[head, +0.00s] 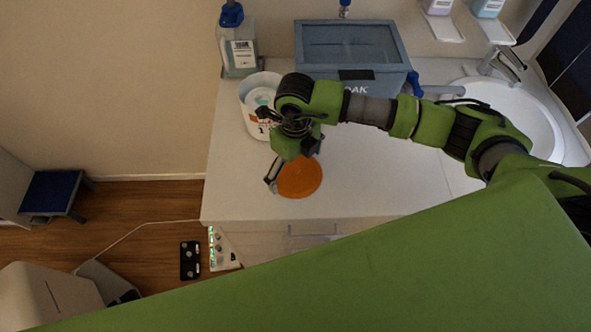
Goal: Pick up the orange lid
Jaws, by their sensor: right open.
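The orange lid (301,181) is a flat round disc lying on the white counter. Its upper part is hidden by my right gripper. My right gripper (292,181) is open above the lid, with one finger past the lid's left edge and the other near its upper right. I cannot tell from this view how high the fingertips are or whether they touch the lid. My left gripper is not in view.
A white tub (260,92) stands just behind my right gripper. A grey-blue box (350,42) and a clear bottle with a blue cap (238,50) stand at the back. A sink (520,118) is at right. The counter (380,180) is clear right of the lid.

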